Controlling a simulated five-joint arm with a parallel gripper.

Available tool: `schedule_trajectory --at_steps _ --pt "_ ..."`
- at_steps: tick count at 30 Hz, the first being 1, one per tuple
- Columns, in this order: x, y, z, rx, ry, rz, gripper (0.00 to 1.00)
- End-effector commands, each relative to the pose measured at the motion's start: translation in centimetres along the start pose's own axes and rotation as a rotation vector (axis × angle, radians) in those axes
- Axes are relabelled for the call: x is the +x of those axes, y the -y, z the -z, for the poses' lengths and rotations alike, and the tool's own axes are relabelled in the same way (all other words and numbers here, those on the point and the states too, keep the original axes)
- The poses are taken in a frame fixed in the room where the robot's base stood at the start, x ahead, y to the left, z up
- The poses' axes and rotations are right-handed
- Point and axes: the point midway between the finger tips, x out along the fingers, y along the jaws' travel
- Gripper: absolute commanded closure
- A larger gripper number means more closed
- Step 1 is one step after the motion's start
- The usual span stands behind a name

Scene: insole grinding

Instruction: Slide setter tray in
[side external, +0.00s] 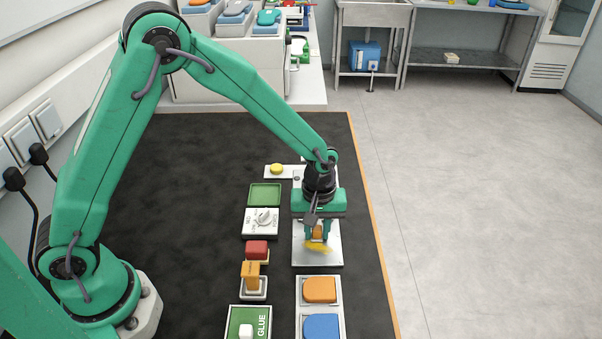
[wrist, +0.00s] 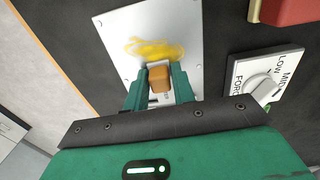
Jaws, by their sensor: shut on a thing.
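My gripper (side external: 317,230) points down over a pale metal plate (side external: 302,256) on the dark bench mat. Its green fingers (wrist: 160,86) are shut on a small orange-brown block (wrist: 160,77), one finger on each side. In the side view the block (side external: 318,233) is partly hidden by the fingers. The plate (wrist: 188,22) carries a yellow smear (wrist: 154,48) just beyond the block. I cannot tell whether the block touches the plate. Nothing in view is clearly marked as the setter tray.
A white dial panel (side external: 261,221), a green tray (side external: 265,195), a red block (side external: 257,249) and an orange upright block (side external: 252,274) stand left of the plate. A holder with an orange piece (side external: 319,289) and a blue piece (side external: 321,326) is in front. The mat's right edge is close.

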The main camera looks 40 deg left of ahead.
Motion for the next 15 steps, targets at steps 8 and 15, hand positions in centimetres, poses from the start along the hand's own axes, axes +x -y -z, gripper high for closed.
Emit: schedule_trajectory --at_steps 8,15 --pt "0.0 -0.1 1.0 0.0 -0.002 -0.004 0.89" --pt "0.0 -0.1 1.9 -0.001 -0.002 -0.004 0.89"
